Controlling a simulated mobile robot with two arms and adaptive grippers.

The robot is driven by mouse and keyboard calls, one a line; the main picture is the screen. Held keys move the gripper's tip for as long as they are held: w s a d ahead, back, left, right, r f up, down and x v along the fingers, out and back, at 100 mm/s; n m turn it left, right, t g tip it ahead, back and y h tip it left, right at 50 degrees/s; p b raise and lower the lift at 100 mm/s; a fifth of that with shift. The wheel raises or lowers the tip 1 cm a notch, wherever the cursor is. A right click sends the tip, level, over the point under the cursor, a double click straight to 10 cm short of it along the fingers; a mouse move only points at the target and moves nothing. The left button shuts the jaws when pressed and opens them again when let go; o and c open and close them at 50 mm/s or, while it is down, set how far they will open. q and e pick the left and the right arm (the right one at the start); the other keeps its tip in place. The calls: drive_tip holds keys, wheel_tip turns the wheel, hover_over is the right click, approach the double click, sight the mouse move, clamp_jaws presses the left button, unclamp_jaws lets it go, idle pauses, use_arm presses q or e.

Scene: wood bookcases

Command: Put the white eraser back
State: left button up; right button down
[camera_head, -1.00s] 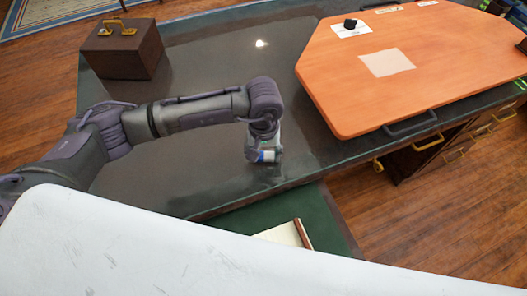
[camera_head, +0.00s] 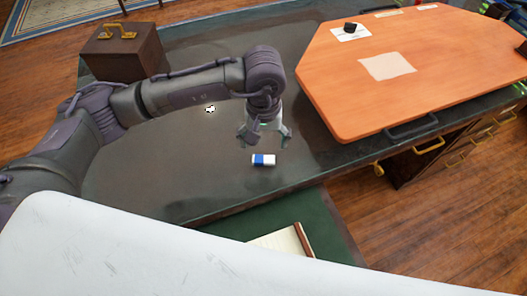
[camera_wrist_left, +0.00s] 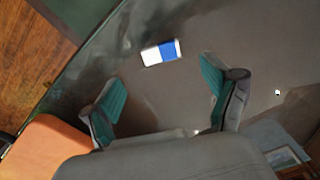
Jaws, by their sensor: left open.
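The white eraser (camera_head: 264,160) with a blue sleeve lies flat on the dark desk top, near its front edge. It also shows in the left wrist view (camera_wrist_left: 160,52), beyond the fingertips. My left gripper (camera_head: 265,140) is open and empty, raised above the desk just over and behind the eraser. In the left wrist view its two fingers (camera_wrist_left: 160,85) are spread wide with nothing between them. My right gripper is in neither view.
An orange board (camera_head: 425,75) with a pale square patch lies at the desk's right. A dark wooden box (camera_head: 124,52) with a gold handle stands at the back left. A notebook (camera_head: 283,241) lies on a green surface in front. Bare desk (camera_head: 190,140) surrounds the eraser.

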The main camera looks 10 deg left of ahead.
use_arm(q)
drive_tip(key=shift+r, duration=2.25)
